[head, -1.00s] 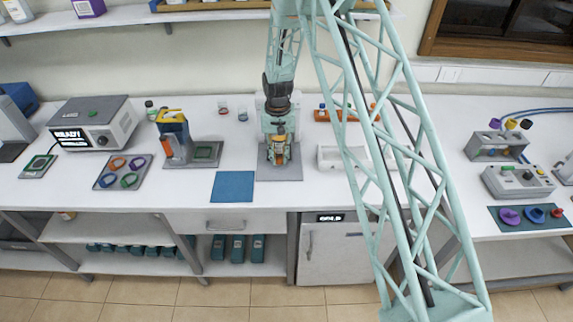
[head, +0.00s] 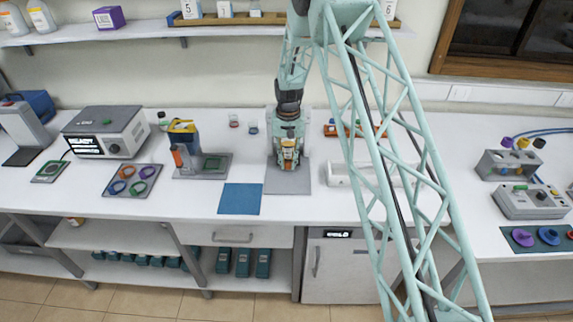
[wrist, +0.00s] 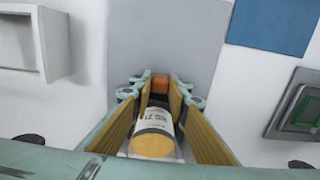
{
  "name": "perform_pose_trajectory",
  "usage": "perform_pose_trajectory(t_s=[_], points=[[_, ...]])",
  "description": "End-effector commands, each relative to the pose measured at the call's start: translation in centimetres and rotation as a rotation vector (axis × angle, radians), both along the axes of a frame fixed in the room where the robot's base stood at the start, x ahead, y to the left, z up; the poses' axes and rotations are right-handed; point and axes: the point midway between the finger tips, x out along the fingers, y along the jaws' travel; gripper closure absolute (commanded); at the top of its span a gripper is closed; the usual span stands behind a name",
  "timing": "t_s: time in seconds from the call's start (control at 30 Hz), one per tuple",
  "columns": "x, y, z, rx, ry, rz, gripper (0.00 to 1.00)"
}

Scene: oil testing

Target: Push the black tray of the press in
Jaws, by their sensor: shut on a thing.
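My gripper (head: 289,164) points down over a grey base plate (head: 273,188) at the back middle of the bench. In the wrist view the gripper (wrist: 159,92) is shut on a bottle (wrist: 153,144) with a white printed label and a yellow end. The yellow fingers stand on both sides of it. A small orange block (wrist: 160,83) shows near the fingertips; I cannot tell what it belongs to. I cannot pick out the press's black tray in either view. My gripper and arm cover much of what stands on the plate.
A blue mat (head: 240,199) lies left of the plate. A blue and yellow device with an orange part (head: 184,144) stands further left. A white open bin (head: 340,176) is to the right, behind my arm. A small rack (head: 345,130) is at the back.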

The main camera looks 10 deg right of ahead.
Motion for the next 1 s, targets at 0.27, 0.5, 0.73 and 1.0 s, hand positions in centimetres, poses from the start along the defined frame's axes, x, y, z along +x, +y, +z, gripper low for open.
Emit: perform_pose_trajectory(t_s=[0.27, 0.5, 0.73, 1.0], points=[[0.0, 0.0, 0.0, 0.000, 0.000, 0.000, 0.70], [0.0, 0.0, 0.1, 0.000, 0.000, 0.000, 0.70], [0.0, 0.0, 0.8, 0.000, 0.000, -0.001, 0.70], [0.1, 0.0, 3.3, 0.000, -0.002, 0.000, 0.70]])
